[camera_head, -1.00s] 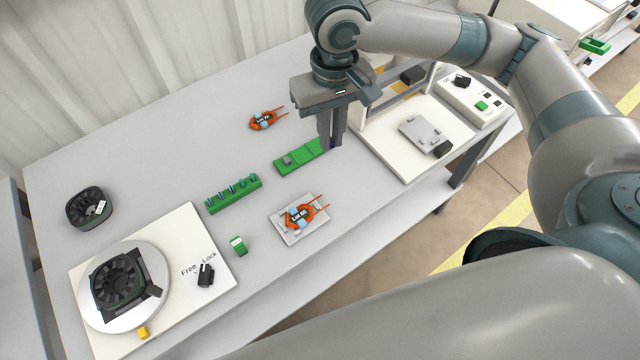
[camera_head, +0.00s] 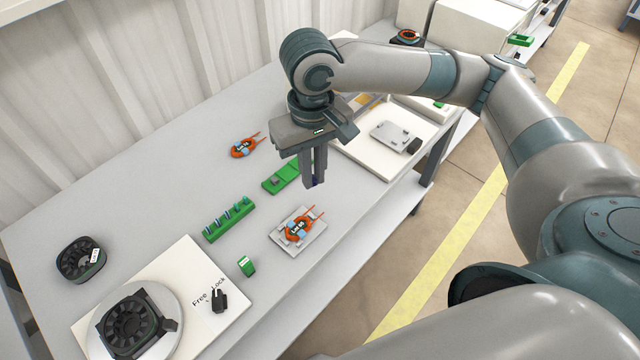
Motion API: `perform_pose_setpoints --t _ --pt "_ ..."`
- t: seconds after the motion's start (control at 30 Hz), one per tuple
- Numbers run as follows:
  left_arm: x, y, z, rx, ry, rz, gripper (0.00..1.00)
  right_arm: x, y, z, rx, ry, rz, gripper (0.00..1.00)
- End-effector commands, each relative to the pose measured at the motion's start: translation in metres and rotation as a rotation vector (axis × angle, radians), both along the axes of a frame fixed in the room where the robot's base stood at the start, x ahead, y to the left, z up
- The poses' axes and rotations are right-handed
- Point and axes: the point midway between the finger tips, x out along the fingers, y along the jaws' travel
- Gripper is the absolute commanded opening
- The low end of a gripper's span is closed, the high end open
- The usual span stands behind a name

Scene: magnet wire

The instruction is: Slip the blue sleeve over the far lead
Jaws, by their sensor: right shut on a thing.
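An orange wire coil (camera_head: 292,236) with blue bands and a white label lies on a grey fixture plate (camera_head: 312,247). Its two orange leads (camera_head: 317,213) point up and to the right. My right gripper (camera_head: 315,183) points down just above and beyond the lead ends, with its fingers closed. A small dark blue bit, apparently the blue sleeve (camera_head: 316,184), shows at the fingertips; most of it is hidden. I cannot tell how high it is above the table. No sleeve shows on either lead. My left gripper is not in view.
A green rack (camera_head: 230,222) holding several blue sleeves stands left of the fixture. A green board (camera_head: 281,180) lies behind it, partly hidden by my gripper. A second orange coil (camera_head: 241,150) lies farther back. A small green block (camera_head: 246,266) is at the front left.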

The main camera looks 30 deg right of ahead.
Motion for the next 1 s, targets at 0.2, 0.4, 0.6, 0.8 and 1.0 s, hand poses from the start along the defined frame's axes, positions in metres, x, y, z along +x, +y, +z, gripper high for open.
perform_pose_setpoints --t 0.2,0.4,0.6,0.8,1.0 --pt "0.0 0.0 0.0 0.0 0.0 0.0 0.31 0.0 0.0 0.0 0.0 0.0 0.0 0.0" --pt "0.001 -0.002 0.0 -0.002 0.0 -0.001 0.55 0.0 0.0 0.0 0.0 0.0 0.002 0.0" --pt "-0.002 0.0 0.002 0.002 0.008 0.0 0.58 0.003 0.001 -0.001 0.001 0.002 0.045 0.0" --pt "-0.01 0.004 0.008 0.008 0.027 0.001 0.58 0.014 0.003 -0.006 0.001 0.003 0.172 0.0" --pt "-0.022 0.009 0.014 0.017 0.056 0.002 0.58 0.028 0.005 -0.017 0.001 0.005 0.367 0.0"
